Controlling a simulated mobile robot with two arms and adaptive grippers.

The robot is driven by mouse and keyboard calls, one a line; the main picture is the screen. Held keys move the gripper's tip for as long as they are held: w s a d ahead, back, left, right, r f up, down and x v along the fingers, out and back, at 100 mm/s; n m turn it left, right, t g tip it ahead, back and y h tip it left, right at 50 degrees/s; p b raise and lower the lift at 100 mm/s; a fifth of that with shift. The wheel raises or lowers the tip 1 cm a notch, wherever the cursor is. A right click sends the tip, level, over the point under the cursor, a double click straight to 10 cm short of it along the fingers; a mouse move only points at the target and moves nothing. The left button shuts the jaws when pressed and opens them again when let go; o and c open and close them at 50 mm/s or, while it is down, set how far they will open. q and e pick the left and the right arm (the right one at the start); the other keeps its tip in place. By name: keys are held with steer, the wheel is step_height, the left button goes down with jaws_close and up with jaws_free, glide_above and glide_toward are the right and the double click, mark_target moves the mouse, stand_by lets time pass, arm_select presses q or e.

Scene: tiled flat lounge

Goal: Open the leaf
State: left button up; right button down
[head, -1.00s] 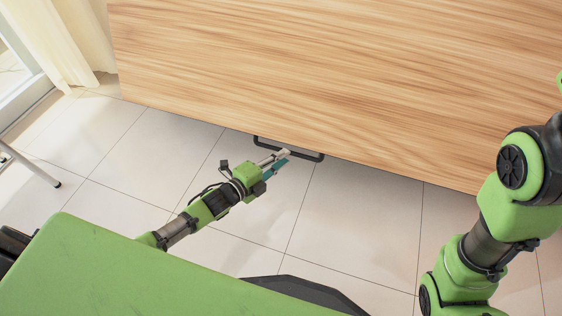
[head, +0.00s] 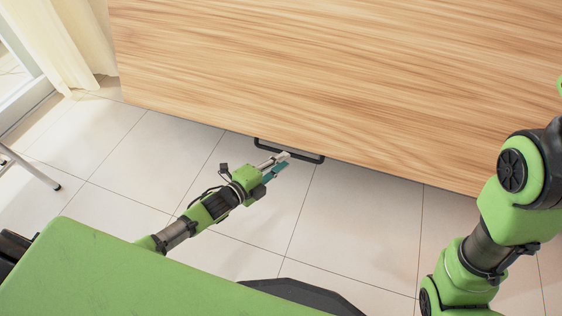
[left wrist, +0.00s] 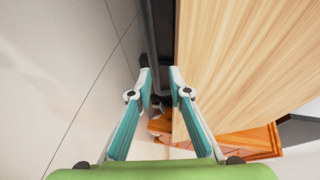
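The leaf (head: 330,80) is a large wood-grained panel filling the upper part of the head view. It also shows at the right in the left wrist view (left wrist: 235,60). A black bar handle (head: 308,157) sticks out from its front edge. My left gripper (head: 282,160) is at this handle and hides part of it. In the left wrist view its teal fingers (left wrist: 160,80) are apart, and the dark handle bar (left wrist: 148,20) runs between or just behind the tips. I cannot tell whether they touch it. My right gripper is out of view.
Pale floor tiles (head: 130,155) lie clear in front of the leaf. A cream curtain (head: 65,45) hangs at the upper left, with a metal leg (head: 35,172) below it. An orange-brown wooden piece (left wrist: 255,140) shows beyond the leaf in the left wrist view.

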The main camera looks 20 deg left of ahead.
arm_select(q)
steer(key=v, duration=1.1)
steer(key=shift+s+a, duration=0.15)
steer(key=shift+s, duration=0.2)
steer(key=shift+r, duration=0.1)
